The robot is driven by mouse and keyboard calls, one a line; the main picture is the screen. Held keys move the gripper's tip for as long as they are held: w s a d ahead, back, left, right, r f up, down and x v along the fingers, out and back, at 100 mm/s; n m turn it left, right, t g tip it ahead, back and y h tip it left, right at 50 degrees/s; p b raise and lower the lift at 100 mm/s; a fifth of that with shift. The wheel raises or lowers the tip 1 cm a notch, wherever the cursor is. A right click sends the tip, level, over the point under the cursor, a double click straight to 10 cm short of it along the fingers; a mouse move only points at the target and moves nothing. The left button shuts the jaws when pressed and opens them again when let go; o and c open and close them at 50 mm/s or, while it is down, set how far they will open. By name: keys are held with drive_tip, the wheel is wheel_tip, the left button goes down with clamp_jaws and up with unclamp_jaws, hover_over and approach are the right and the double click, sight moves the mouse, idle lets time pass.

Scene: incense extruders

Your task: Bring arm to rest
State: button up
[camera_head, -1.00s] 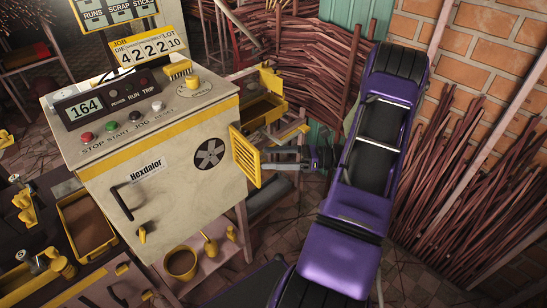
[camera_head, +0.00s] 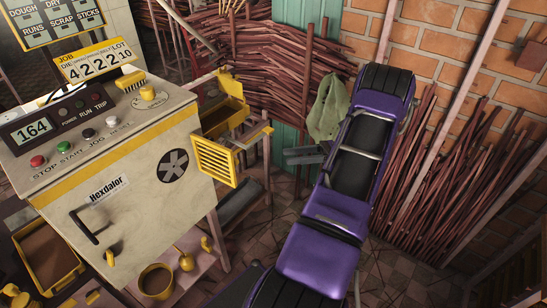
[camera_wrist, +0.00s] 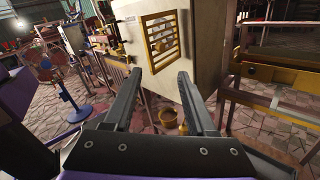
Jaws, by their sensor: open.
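My purple and black arm is folded upward at the right of the machine in the head view. My gripper (camera_head: 304,156) shows there as dark fingers just left of the arm, in front of the green panel. In the wrist view my gripper (camera_wrist: 155,92) has its two dark fingers spread wide with nothing between them. Beyond the fingers is the cream Hexdalor machine (camera_head: 112,170), with a yellow slatted vent (camera_head: 214,160) on its side. The vent (camera_wrist: 162,40) also shows in the wrist view, apart from the fingers.
Bundles of reddish sticks (camera_head: 425,170) lean on the brick wall at right. A yellow bin (camera_head: 225,116) stands behind the machine. A yellow pot (camera_head: 156,281) sits on the shelf below. A blue stand (camera_wrist: 75,100) shows at left in the wrist view. Tiled floor is open nearby.

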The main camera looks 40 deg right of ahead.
drive_tip(key=shift+v, duration=0.95)
